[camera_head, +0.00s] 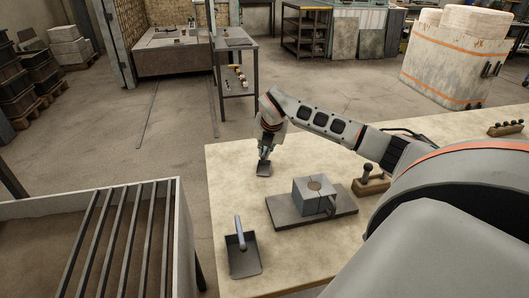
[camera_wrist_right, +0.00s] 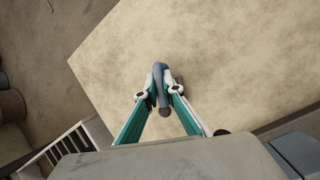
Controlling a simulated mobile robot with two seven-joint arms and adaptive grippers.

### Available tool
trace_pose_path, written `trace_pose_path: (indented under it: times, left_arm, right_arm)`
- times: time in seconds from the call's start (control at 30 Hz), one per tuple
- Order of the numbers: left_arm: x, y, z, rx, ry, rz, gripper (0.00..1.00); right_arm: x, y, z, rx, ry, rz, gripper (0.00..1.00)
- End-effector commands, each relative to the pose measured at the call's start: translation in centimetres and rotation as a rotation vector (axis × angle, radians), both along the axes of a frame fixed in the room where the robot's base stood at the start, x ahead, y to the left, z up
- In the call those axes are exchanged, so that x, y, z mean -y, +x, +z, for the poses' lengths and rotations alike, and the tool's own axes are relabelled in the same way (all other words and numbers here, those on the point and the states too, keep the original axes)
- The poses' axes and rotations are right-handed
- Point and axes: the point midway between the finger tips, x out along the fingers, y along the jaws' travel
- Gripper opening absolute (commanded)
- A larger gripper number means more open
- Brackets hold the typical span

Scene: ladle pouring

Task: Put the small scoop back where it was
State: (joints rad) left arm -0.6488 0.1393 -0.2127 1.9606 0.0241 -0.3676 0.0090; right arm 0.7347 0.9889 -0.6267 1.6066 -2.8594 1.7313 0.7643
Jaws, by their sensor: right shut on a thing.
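The small scoop (camera_head: 263,170) has a dark pan and is near the far left corner of the pale table (camera_head: 235,205). My right gripper (camera_head: 265,152) is above the pan and shut on the scoop's handle. In the right wrist view the grey-blue handle (camera_wrist_right: 159,82) sits between the teal fingers of the right gripper (camera_wrist_right: 160,92). The pan is mostly hidden there behind the fingertips. I cannot tell whether the pan touches the tabletop. My left gripper is not in view.
A larger scoop (camera_head: 243,262) lies at the table's front left, its handle raised. A grey block (camera_head: 313,197) with a round top opening stands on a dark plate (camera_head: 285,211). A wooden holder (camera_head: 370,187) is right of it. A barred bin (camera_head: 182,225) stands left of the table.

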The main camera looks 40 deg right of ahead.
Motion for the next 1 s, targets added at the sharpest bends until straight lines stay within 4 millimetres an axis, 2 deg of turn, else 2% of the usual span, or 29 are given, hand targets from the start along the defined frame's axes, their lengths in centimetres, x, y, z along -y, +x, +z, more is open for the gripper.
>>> trace_pose_path:
  times: [0.37, 0.4, 0.47, 0.8, 1.0]
  left_arm:
    - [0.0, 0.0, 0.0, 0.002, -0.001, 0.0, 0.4]
    - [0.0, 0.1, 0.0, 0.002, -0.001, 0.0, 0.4]
    - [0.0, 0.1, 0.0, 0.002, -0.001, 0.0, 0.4]
    - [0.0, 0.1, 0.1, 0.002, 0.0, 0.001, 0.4]
    - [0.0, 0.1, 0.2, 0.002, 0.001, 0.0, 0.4]
  right_arm:
    - [0.0, 0.1, -0.4, 0.003, -0.001, 0.0, 0.0]
    - [0.0, 0.0, -0.4, 0.003, -0.001, 0.0, 0.12]
    - [0.0, 0.1, -0.3, 0.003, -0.001, 0.0, 0.24]
    - [0.0, 0.1, -0.2, 0.003, -0.001, 0.0, 0.24]
    - [-0.2, -0.6, 1.7, 0.005, -0.003, 0.001, 0.24]
